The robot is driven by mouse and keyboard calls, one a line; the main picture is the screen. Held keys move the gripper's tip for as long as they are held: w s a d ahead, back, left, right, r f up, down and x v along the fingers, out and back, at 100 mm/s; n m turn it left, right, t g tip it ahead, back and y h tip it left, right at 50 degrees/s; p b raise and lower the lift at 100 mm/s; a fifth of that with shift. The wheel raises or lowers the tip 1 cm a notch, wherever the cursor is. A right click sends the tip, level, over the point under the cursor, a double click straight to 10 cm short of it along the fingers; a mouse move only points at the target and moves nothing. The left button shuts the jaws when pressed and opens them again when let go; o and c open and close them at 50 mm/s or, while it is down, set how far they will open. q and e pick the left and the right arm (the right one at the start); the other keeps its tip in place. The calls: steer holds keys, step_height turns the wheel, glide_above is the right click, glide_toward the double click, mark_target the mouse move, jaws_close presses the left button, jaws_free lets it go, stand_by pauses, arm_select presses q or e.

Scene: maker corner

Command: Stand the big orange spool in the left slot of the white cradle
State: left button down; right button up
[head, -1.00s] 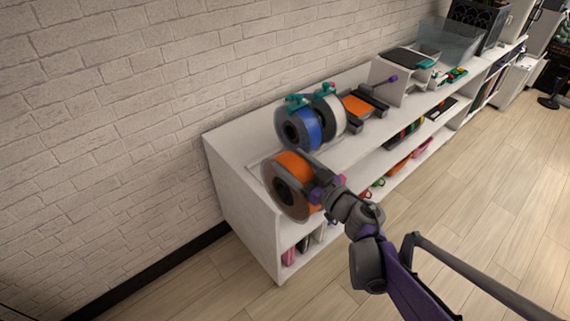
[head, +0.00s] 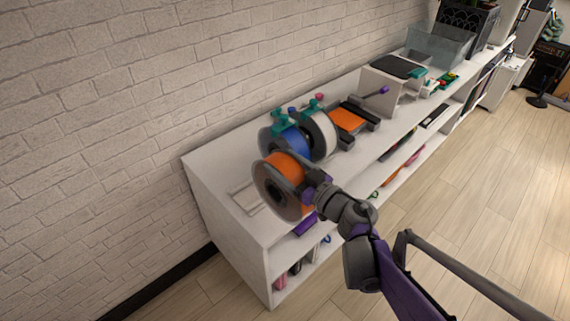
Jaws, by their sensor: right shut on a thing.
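The big orange spool (head: 286,166) has clear grey flanges and a dark hub, and it is upright on its edge. My right gripper (head: 308,188) is shut on the right side of its rim. The spool is over the near-left part of the white shelf top; whether it touches anything below is hidden. A low white frame, which looks like the white cradle (head: 243,197), shows just left of the spool. The spool hides the rest of it, so I cannot tell its slots apart. My left gripper is not in view.
A blue spool (head: 289,140) and a white spool (head: 320,133) with teal clips stand close behind the orange one. A dark holder with an orange piece (head: 346,119) and a white machine (head: 388,88) stand farther right. The shelf's left end (head: 208,170) is bare.

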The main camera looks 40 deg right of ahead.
steer(key=shift+w+a, duration=0.1)
steer(key=shift+w, duration=0.3)
steer(key=shift+w+a+b, duration=0.15)
steer(key=shift+w+b, duration=0.1)
steer(key=shift+w, duration=1.6)
steer(key=shift+w+a+b, duration=0.1)
steer(key=shift+w+b, duration=0.1)
steer(key=shift+w, duration=1.65)
steer(key=w+f+b, duration=0.2)
steer(key=w+f, duration=0.1)
steer(key=w, duration=0.2)
steer(key=shift+w+a+b, duration=0.2)
steer(key=shift+w+b, duration=0.05)
steer(key=shift+b, duration=0.05)
steer(key=o, duration=1.5)
steer(key=shift+f, duration=0.1)
